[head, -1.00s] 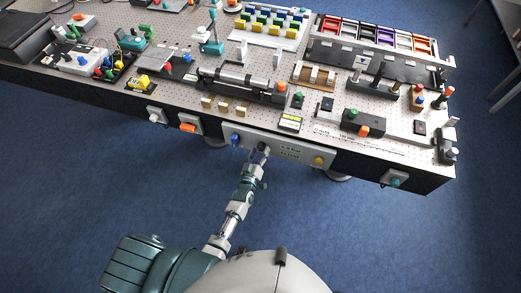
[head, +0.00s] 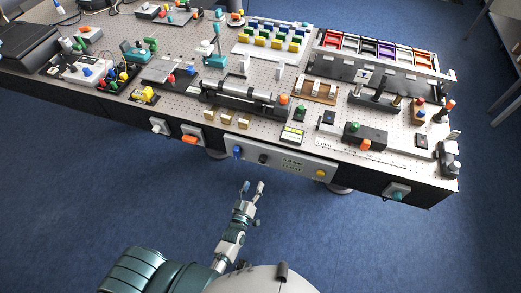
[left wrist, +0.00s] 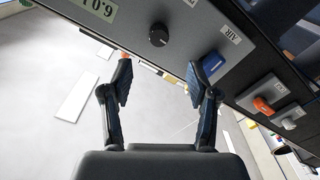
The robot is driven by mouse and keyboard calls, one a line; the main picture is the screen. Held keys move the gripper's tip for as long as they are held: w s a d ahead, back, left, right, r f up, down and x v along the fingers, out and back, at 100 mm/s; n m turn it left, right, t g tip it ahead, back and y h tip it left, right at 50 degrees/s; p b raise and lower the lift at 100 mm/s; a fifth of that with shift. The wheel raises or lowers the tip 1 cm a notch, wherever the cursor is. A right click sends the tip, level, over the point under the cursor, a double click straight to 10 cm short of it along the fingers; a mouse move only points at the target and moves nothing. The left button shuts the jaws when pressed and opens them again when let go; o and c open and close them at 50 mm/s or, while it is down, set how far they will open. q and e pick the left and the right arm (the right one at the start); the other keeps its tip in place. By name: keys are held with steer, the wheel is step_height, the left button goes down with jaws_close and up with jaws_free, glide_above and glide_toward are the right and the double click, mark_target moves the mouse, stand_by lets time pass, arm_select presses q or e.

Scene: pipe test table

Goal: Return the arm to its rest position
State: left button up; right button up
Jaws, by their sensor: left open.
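My left gripper (head: 252,188) is open and empty in the head view, in the free space in front of the table's front panel. In the left wrist view its two fingers (left wrist: 160,82) stand apart with nothing between them. The panel (head: 290,162) carries a black knob (head: 263,158), a blue knob (head: 237,151) and a yellow knob (head: 320,173). The black knob also shows in the left wrist view (left wrist: 158,35), beyond the fingertips and apart from them. My right gripper is in neither view.
The perforated table (head: 190,110) is crowded with fixtures. An orange switch (head: 192,140), a white switch (head: 160,127) and a teal knob (head: 397,195) stick out from its front edge. The blue floor (head: 400,250) in front of the table is clear.

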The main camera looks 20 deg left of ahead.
arm_select(q)
steer(key=s+f+m+g, duration=0.25)
steer(key=s+f, duration=0.35)
steer(key=f, duration=0.4)
steer(key=s+f+m+g+h, duration=0.1)
steer(key=s+f+g, duration=0.35)
steer(key=f, duration=0.55)
steer(key=s+f+m+g, duration=0.2)
steer(key=s+f+g, duration=0.1)
steer(key=s+f, duration=0.55)
steer(key=s+a+f+m+g, duration=0.1)
steer(key=s+a+f+g, duration=0.1)
steer(key=s+f, duration=0.2)
steer(key=s+a+f+m+g+y, duration=0.1)
steer(key=s+f, duration=0.4)
steer(key=s, duration=0.6)
steer(key=s+a+f+m+g, duration=0.1)
steer(key=s+a+f+g, duration=0.3)
steer(key=s, duration=0.3)
steer(key=shift+s+a+f+y, duration=0.2)
steer(key=shift+s+a+y, duration=0.1)
steer(key=shift+a, duration=0.25)
steer(key=shift+w, duration=0.1)
